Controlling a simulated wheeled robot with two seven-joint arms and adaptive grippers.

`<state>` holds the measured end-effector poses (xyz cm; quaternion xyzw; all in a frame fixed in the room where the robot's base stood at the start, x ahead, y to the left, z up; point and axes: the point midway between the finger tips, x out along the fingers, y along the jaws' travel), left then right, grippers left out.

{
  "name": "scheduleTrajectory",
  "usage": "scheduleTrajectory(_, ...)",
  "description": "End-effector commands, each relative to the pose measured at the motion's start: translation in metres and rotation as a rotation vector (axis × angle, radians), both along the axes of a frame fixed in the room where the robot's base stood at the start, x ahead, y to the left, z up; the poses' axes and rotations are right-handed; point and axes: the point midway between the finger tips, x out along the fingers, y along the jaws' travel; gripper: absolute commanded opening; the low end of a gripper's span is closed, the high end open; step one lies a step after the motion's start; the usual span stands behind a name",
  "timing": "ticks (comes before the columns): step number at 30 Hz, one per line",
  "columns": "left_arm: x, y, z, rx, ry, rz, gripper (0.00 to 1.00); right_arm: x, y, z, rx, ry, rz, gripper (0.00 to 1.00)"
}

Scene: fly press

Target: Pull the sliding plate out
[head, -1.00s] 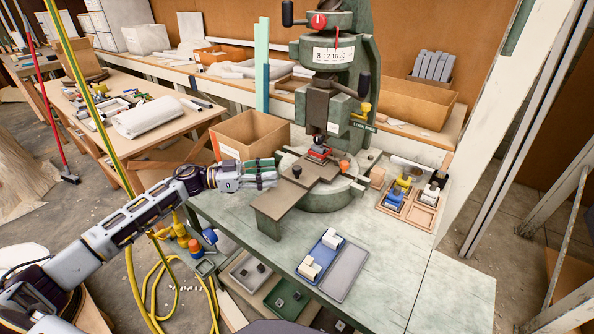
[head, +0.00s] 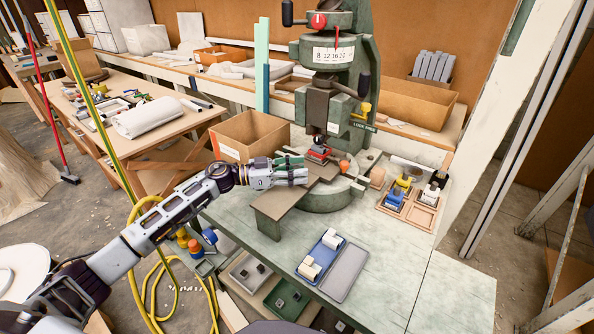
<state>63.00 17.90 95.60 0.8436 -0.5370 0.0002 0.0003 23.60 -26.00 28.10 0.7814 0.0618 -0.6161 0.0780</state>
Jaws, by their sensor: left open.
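The sliding plate (head: 285,205) is a flat brown-grey bar that runs from under the green fly press (head: 338,110) toward the front left, its bent end overhanging the bench. A small red piece (head: 319,152) sits at its far end beneath the ram. My left gripper (head: 303,176) is open above the middle of the plate and hides the dark knob there. I cannot tell whether the fingers touch the knob. My right gripper is not in view.
A cardboard box (head: 251,137) stands behind my left wrist. A blue tray (head: 322,256) and grey tray (head: 346,272) lie at the bench front. A wooden tray (head: 424,217) with stamps is at right. The bench's front right is clear.

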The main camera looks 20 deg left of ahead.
Motion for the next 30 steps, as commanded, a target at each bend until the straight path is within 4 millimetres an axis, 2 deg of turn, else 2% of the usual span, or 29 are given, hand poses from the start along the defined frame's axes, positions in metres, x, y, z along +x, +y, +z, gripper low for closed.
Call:
scheduleTrajectory(7,0.0002,-0.0001,-0.0003,0.001,0.000,0.000,0.45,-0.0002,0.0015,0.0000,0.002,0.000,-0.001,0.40)
scheduleTrajectory(18,0.0001,0.0000,-0.0004,0.001,0.000,0.000,0.00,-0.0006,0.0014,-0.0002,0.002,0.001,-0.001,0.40)
scheduleTrajectory(30,-0.0002,0.0004,-0.0002,0.001,0.000,0.001,0.00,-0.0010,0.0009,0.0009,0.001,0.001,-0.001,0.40)
